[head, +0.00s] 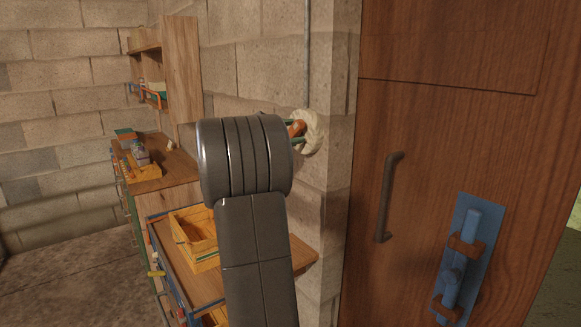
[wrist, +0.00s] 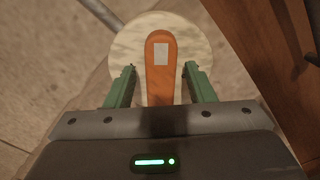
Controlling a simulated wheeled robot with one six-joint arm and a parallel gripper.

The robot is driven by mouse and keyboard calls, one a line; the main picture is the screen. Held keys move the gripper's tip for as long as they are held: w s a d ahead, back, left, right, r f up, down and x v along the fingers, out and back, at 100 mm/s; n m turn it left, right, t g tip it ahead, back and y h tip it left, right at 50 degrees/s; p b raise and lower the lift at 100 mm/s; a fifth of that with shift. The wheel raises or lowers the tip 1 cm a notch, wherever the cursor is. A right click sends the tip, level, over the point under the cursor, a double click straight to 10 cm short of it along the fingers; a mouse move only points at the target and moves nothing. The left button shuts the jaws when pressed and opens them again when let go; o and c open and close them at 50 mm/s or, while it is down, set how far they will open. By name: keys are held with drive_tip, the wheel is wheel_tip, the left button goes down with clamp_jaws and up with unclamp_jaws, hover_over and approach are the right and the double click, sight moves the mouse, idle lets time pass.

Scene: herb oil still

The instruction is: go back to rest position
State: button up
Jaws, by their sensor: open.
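My gripper (wrist: 160,72) is open in the wrist view. Its two green fingers stand on either side of an orange lever (wrist: 160,50) with a pale label, with a gap showing on each side. The lever sits on a round cream plate (wrist: 122,40) on the block wall. In the head view my dark arm reaches up and hides most of the gripper. Bits of its green fingers show by the orange lever (head: 297,128) and the cream plate (head: 314,132).
A brown wooden door (head: 430,130) with a dark handle (head: 387,198) and blue latch plate (head: 473,215) stands close on the right. A grey pipe (head: 307,50) runs above the cream plate. Left are a workbench (head: 170,170), a shelf (head: 180,75) and an orange-yellow crate (head: 190,245).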

drive_tip(key=shift+a+r+n+p, duration=0.1)
drive_tip(key=shift+r+n+p, duration=0.25)
drive_tip(key=shift+n+p, duration=0.05)
drive_tip(key=n+p, duration=0.2)
drive_tip(key=p, duration=0.1)
drive_tip(key=shift+n, duration=0.3)
drive_tip(key=shift+w+f+n+p, duration=0.1)
drive_tip(key=shift+f+n+p, duration=0.05)
drive_tip(key=shift+n+p, duration=0.45)
